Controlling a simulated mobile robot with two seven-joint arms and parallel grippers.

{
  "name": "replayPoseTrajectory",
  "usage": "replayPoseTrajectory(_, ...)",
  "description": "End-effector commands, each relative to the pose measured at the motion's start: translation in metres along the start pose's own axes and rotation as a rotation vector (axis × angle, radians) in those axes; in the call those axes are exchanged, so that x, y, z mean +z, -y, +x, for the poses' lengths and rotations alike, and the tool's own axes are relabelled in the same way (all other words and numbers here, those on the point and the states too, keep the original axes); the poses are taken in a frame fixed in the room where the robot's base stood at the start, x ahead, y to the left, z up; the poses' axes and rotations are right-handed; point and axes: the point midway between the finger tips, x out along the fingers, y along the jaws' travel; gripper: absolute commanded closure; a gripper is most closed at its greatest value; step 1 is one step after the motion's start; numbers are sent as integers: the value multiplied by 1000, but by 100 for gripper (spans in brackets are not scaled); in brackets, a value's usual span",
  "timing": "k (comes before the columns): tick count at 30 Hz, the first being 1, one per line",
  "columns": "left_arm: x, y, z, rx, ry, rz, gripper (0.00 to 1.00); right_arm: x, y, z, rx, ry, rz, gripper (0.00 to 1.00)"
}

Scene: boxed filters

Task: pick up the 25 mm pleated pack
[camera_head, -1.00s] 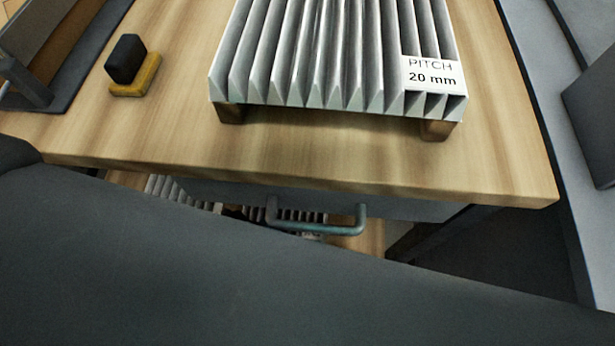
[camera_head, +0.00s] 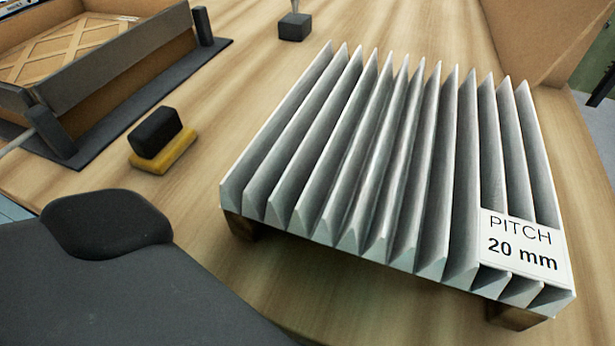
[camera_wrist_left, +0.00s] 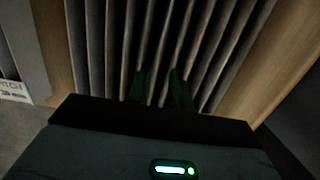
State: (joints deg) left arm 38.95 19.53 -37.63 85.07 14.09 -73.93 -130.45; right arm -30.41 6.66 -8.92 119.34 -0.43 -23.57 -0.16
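A grey pleated pack (camera_head: 400,170) labelled "PITCH 20 mm" stands on small wooden blocks on the table in the head view. No 25 mm label is readable in any view. In the left wrist view, my left gripper (camera_wrist_left: 159,84) points at dark grey pleats (camera_wrist_left: 105,45) with wood along both sides. Its two fingers are apart, with pleats showing between them; whether they touch the pleats is too dark to tell. A label (camera_wrist_left: 13,91) at the left edge reads "PITCH", its number unclear. My right gripper is not in view.
A frame box (camera_head: 110,60) with a wooden lattice lies on a dark mat at the back left. A black block on a yellow base (camera_head: 160,142) sits near it. A small dark block (camera_head: 294,26) stands behind the pack. A wooden panel (camera_head: 560,35) rises at the back right.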

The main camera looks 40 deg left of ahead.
Motion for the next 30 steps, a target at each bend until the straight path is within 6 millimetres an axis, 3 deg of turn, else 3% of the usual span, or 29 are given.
replayPoseTrajectory(4,1,0,7,-2,0,-2,78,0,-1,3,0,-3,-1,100)
replayPoseTrajectory(13,3,-2,47,-1,0,-3,78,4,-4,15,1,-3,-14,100)
replayPoseTrajectory(23,4,-2,51,-2,3,-1,78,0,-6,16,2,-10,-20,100)
replayPoseTrajectory(28,4,-2,51,-2,3,-1,100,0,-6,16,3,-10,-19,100)
replayPoseTrajectory(30,4,-2,51,-2,3,-1,100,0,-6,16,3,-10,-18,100)
